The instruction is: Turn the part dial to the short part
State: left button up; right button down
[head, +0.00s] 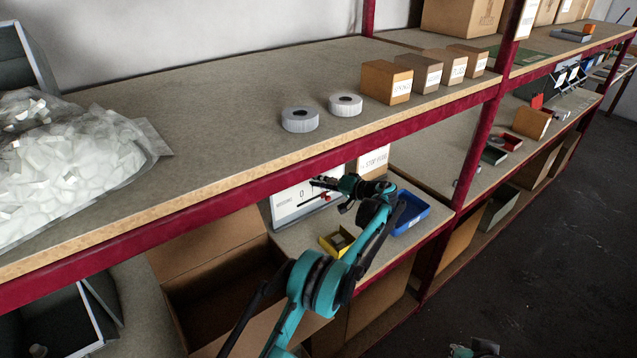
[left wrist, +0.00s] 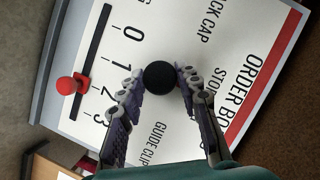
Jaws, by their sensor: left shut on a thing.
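The part dial is a round black knob (left wrist: 160,78) on a white board (left wrist: 215,85) headed ORDER BO.., its last letters cut off. My left gripper (left wrist: 159,80) is shut on the knob, one finger on each side. I cannot tell where the dial points. In the head view my left gripper (head: 326,184) reaches the board (head: 292,205) on the lower shelf; the knob is hidden there.
A red slider knob (left wrist: 68,86) sits at a black slot beside the numbers 0 to 3. A yellow bin (head: 337,243) and a blue bin (head: 412,213) stand near the board. The upper shelf edge (head: 230,190) runs above my left arm.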

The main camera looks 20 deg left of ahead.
pick_arm(q)
jog(key=o, duration=1.1)
jog(key=shift+o, duration=0.2)
jog(key=shift+d, duration=0.1)
jog(key=v, duration=1.2)
